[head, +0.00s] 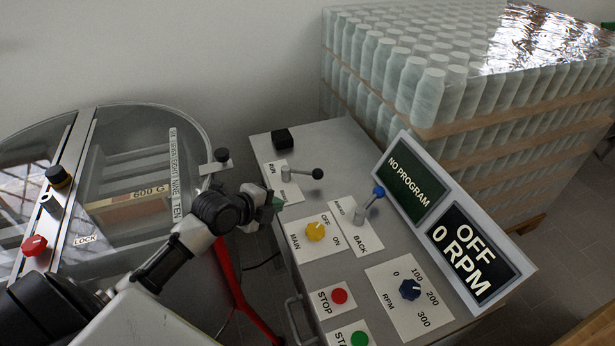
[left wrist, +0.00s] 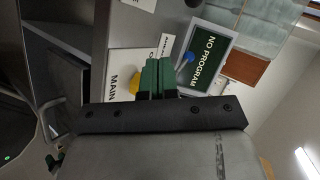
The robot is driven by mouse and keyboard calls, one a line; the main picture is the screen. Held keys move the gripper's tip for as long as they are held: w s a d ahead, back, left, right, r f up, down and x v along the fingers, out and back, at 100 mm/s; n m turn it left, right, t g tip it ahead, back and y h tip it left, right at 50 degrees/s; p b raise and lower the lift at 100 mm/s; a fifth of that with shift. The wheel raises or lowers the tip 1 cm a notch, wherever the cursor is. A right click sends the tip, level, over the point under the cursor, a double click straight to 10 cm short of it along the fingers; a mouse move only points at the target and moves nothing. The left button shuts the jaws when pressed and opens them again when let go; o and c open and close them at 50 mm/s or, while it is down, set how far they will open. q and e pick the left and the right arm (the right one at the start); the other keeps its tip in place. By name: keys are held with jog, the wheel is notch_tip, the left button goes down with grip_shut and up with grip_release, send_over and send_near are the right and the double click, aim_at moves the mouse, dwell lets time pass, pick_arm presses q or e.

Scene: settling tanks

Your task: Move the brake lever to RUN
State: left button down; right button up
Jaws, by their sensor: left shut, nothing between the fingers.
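The lever with a black knob (head: 317,174) stands on a white plate reading RUN (head: 271,169) at the back left of the grey control desk. Its arm points right, away from the plate. The plate's second word is too small to read. My left gripper (head: 277,204) is at the desk's left edge, in front of this plate and left of the lever, apart from the knob. In the left wrist view its green fingers (left wrist: 158,76) are together with nothing between them. The black knob cannot be made out there. My right gripper is out of view.
A blue-knobbed lever (head: 379,192) stands on the BACK plate, right of the black-knobbed one. A yellow MAIN knob (head: 316,231) and a tilted display (head: 467,254) reading OFF, 0 RPM are nearby. A glass-lidded tank (head: 125,125) is at left, stacked bottles (head: 425,95) behind.

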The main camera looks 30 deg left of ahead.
aim_at(314, 175)
pick_arm(q)
jog(key=shift+w+a+r+m+t, duration=0.6)
jog(key=shift+w+a+r+m, duration=0.2)
jog(key=shift+w+a+r, duration=0.35)
jog(key=p+x, duration=0.1)
jog(key=x, duration=0.3)
jog(key=p+x, duration=0.1)
jog(key=x, duration=0.4)
jog(key=p+x, duration=0.1)
jog(key=x, duration=0.3)
jog(key=shift+w+d+r, duration=0.15)
jog(key=shift+w+r, duration=0.05)
jog(key=shift+w, duration=0.3)
